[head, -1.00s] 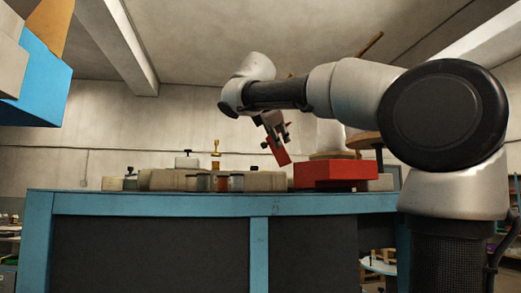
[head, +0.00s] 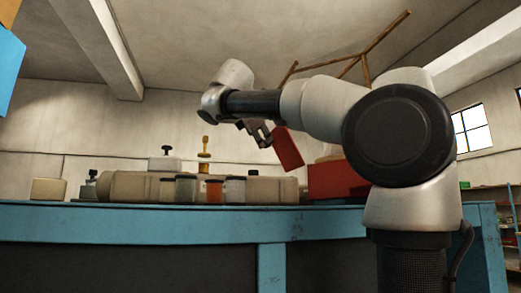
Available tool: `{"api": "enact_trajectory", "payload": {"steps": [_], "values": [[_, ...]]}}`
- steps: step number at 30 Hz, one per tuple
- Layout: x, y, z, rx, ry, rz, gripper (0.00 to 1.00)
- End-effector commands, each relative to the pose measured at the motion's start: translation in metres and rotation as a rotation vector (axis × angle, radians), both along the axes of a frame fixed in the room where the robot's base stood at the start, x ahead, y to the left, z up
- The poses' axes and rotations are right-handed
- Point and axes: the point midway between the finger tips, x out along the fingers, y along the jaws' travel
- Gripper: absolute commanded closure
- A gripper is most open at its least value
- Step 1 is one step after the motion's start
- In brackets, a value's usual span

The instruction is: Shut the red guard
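The red guard (head: 287,148) is a flat red panel standing up at a tilt, its lower edge by the left side of a red box (head: 335,180) on the blue bench. It stands raised rather than lying flat on the box. My gripper (head: 259,133) is just left of the panel's upper edge, pointing down and to the right. Its dark fingers are small here and I cannot tell whether they touch the panel or how far apart they are. My arm hides the right part of the red box.
The blue bench (head: 150,222) runs across the view. Left of the red box stand several jars, a dark-knobbed item (head: 165,158), a wooden-handled stamp (head: 204,155) and a long beige sack (head: 135,186). A brown wooden frame (head: 365,62) rises behind my arm.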

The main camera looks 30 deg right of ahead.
Motion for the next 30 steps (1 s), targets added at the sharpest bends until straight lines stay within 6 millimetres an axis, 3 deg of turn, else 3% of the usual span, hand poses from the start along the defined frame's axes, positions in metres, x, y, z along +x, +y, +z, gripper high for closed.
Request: {"api": "enact_trajectory", "payload": {"steps": [15,25,26,30], "values": [[0.049,-0.049,-0.017,0.000,0.000,-0.001,0.53],[0.053,-0.053,-0.019,0.000,0.000,0.000,0.53],[0.053,-0.053,-0.019,0.000,0.000,0.000,0.55],[0.053,-0.053,-0.019,0.000,0.000,0.000,0.80]]}}
